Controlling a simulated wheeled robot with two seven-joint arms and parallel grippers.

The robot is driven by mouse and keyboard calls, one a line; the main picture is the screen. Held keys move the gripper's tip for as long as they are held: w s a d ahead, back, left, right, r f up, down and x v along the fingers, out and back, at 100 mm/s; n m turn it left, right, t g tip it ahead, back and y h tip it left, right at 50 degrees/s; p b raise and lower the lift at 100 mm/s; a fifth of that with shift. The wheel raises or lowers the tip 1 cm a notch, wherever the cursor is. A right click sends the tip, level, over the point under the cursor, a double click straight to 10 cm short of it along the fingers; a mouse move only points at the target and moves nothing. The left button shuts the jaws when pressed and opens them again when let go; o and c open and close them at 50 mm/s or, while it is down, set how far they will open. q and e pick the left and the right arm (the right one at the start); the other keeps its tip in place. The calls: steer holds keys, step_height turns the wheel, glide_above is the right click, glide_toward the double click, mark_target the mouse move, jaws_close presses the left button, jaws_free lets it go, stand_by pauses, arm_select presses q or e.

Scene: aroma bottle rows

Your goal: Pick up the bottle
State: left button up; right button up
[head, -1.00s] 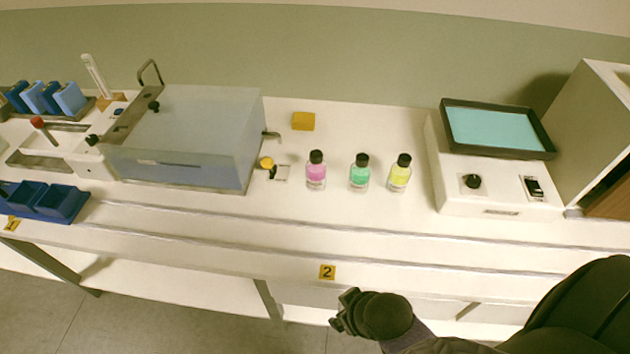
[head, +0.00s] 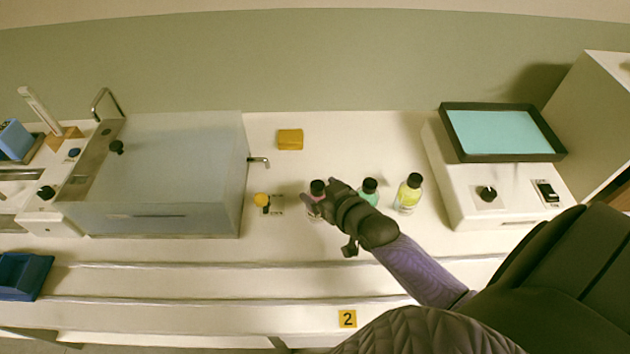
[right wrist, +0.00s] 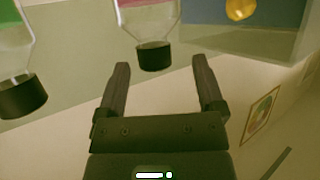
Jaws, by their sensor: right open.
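Three clear bottles with black caps stand upright in a row on the white bench. The pink bottle (head: 317,188) is at the left, partly hidden by my right gripper. The green bottle (head: 369,188) is in the middle, its lower part behind my right arm. The yellow bottle (head: 411,193) is at the right. My right gripper (head: 325,199) is right beside the pink bottle. In the right wrist view my gripper (right wrist: 161,64) is open, with the pink bottle's cap (right wrist: 154,56) ahead between the fingertips. The green bottle's cap (right wrist: 22,97) shows at the left there. My left gripper is out of view.
A yellow block (head: 290,139) lies behind. A white device with a teal panel (head: 503,132) stands at the right.

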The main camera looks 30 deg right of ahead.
steer(key=x, duration=0.2)
steer(key=b+x, duration=0.1)
steer(key=x, duration=0.1)
steer(key=shift+w+d, duration=0.1)
steer(key=shift+d, duration=0.15)
jaws_close()
stand_by(1.0)
